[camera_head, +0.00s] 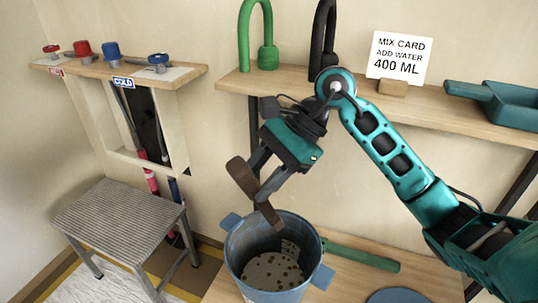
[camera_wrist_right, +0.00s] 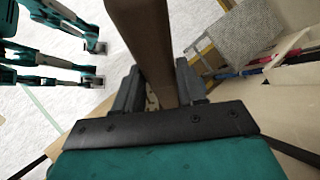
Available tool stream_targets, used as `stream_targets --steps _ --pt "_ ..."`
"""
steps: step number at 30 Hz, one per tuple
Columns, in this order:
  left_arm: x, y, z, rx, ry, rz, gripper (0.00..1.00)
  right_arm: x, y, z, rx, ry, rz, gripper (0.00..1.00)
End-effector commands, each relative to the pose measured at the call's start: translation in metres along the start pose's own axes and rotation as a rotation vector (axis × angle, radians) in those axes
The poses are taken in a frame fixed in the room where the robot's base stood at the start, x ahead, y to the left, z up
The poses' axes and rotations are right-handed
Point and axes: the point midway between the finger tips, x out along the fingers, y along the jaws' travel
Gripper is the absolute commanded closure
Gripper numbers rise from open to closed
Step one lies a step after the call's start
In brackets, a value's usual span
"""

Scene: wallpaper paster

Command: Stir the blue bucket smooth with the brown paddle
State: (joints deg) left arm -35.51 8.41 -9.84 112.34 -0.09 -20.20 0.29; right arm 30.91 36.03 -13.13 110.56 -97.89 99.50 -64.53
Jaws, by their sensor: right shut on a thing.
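The blue bucket (camera_head: 242,252) stands on a low wooden surface at the bottom centre of the head view. Inside it is a pale mix (camera_head: 270,270) dotted with brown lumps. My right gripper (camera_head: 262,188) is above the bucket's far left side and shut on the brown paddle (camera_head: 241,178). The paddle is tilted, and its lower end (camera_head: 270,215) overlaps the bucket's mouth in the picture, apart from the mix. In the wrist view the paddle (camera_wrist_right: 142,45) runs between the fingers. My left gripper does not show.
A shelf (camera_head: 440,117) behind holds a sign (camera_head: 400,57), a green hook-shaped thing (camera_head: 266,55) and a teal tray (camera_head: 510,103). A grey step stool (camera_head: 120,215) stands left of the bucket. A green handle (camera_head: 360,255) lies right of it.

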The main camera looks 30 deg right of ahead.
Motion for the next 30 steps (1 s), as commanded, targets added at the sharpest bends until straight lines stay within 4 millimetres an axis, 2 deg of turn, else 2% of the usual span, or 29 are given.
stream_targets --steps 6,12,30 --pt "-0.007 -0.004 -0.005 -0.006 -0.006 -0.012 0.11 -0.012 0.002 -0.006 0.118 -0.066 -0.123 1.00" --pt "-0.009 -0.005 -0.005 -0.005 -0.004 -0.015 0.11 -0.012 0.004 -0.008 0.142 -0.080 -0.156 1.00" --pt "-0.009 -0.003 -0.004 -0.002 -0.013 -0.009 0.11 0.027 0.034 0.015 0.140 -0.081 -0.154 1.00"
